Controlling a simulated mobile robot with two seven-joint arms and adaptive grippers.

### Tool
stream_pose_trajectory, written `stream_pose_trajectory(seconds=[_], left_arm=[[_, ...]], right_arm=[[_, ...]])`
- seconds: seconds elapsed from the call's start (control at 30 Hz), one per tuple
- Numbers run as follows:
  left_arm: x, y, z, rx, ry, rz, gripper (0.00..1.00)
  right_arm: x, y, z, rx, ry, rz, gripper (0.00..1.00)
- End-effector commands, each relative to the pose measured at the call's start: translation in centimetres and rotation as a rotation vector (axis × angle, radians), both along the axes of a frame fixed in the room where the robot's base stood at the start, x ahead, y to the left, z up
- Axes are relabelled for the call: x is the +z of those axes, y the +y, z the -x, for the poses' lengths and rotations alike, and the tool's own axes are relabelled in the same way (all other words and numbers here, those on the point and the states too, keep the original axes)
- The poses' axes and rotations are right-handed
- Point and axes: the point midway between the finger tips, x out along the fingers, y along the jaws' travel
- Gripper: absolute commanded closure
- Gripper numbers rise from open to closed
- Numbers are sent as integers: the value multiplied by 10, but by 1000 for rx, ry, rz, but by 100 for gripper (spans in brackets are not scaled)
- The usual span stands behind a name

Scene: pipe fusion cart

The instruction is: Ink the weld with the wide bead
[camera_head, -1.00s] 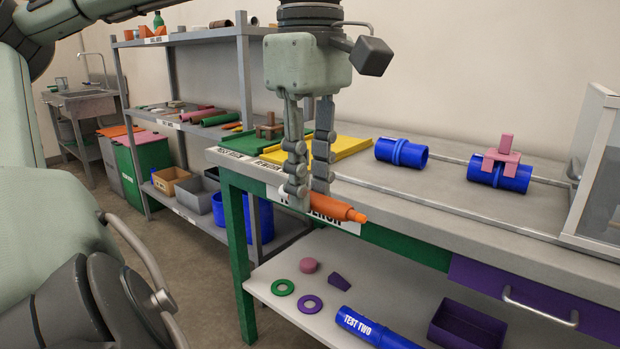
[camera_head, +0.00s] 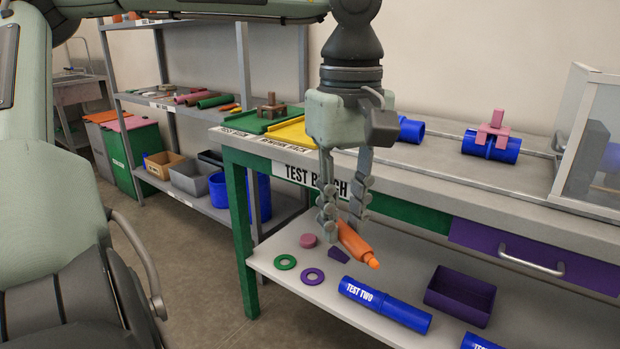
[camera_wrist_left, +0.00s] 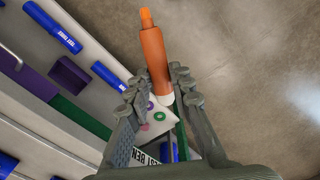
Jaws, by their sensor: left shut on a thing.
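My left gripper (camera_head: 342,222) is shut on an orange marker (camera_head: 356,244), in front of the bench and over the lower shelf. The marker tilts, its bright orange tip pointing down and right. The marker also shows in the left wrist view (camera_wrist_left: 153,58), with a pale rear end. On the bench top, a blue pipe (camera_head: 411,130) is partly hidden behind my gripper. Another blue pipe (camera_head: 480,147) carries a pink saddle-shaped piece (camera_head: 492,130), which covers its middle. Bead widths are too small to tell. My right gripper is not in view.
The lower shelf (camera_head: 330,298) holds a blue "TEST TWO" pipe (camera_head: 385,304), a purple tray (camera_head: 460,296), rings and small pieces. A purple drawer (camera_head: 535,258) has a protruding handle. A clear-sided enclosure (camera_head: 590,150) stands at the bench's right end.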

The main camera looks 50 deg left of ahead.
Motion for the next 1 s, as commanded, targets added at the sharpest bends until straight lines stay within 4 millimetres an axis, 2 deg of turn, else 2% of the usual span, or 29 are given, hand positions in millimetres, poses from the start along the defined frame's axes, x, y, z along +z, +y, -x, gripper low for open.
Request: stream_pose_trajectory(seconds=[0.03,0.4,0.7,1.0], left_arm=[[-16,-6,-7,-80,12,-5,97],[-119,-62,-77,-765,7,-3,97],[-170,-89,-113,-1118,2,-2,97],[-200,-104,-135,-1325,-1,-2,97]], right_arm=[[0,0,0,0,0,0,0],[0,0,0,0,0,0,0],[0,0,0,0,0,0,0],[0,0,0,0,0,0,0]])
